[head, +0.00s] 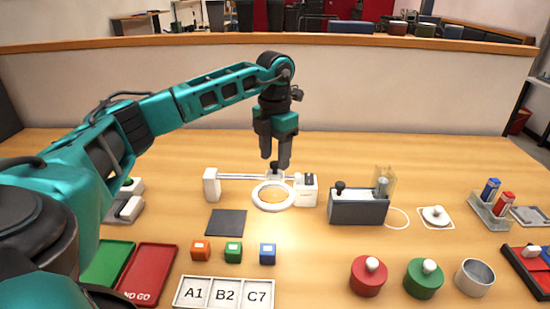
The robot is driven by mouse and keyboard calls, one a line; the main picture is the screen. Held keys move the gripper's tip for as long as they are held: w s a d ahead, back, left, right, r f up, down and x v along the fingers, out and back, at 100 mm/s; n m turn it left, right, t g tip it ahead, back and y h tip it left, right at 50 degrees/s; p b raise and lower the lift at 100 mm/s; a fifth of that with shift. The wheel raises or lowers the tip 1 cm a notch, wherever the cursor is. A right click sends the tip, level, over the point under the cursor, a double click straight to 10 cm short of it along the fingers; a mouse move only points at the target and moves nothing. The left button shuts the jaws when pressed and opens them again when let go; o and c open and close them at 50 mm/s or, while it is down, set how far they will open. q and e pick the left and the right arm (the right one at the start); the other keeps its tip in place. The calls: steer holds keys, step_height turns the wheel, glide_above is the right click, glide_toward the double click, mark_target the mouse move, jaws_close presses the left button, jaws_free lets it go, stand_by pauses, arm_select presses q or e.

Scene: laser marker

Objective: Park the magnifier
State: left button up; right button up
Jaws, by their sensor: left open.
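The magnifier is a white ring (258,203) with a glowing centre. It lies low over the table at the middle of the head view. A thin white arm (240,177) runs from the ring's back edge left to a white upright block (211,185). A small white box (306,196) with a dark patch on top stands at the ring's right side. My left gripper (276,165) points down at the back edge of the ring, open, with its fingers close to a small knob there. I cannot tell whether they touch it. My right gripper is out of view.
A dark square pad (226,222) and orange (201,250), green (233,252) and blue (268,254) cubes lie in front. Behind a labelled tray (224,305) they form a row. A grey box device (357,208) stands right. Red (368,280) and green (423,282) lidded pots sit front right.

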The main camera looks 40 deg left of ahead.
arm_select(q)
steer(key=shift+f, duration=0.6)
jaws_close()
stand_by(0.3)
